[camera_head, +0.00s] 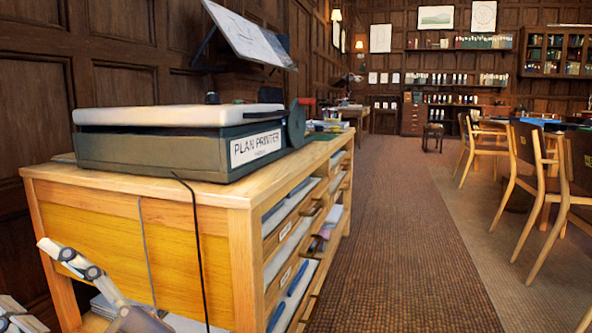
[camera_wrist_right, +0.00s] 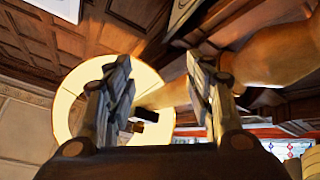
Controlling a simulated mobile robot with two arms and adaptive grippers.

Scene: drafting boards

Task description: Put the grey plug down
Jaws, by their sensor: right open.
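Jointed gripper parts (camera_head: 90,273) reach in at the lower left of the head view, in front of the cabinet. I cannot tell which arm they belong to. In the right wrist view, my right gripper (camera_wrist_right: 160,85) is open, its two fingers apart with nothing held between them. A round cream lampshade (camera_wrist_right: 70,108) shows behind them.
The printer stands on a wooden cabinet (camera_head: 245,260) with open shelves on its right side. A tilted drawing board (camera_head: 248,38) stands behind it. Carpeted floor (camera_head: 400,240) is clear to the right, with wooden chairs (camera_head: 540,185) farther right.

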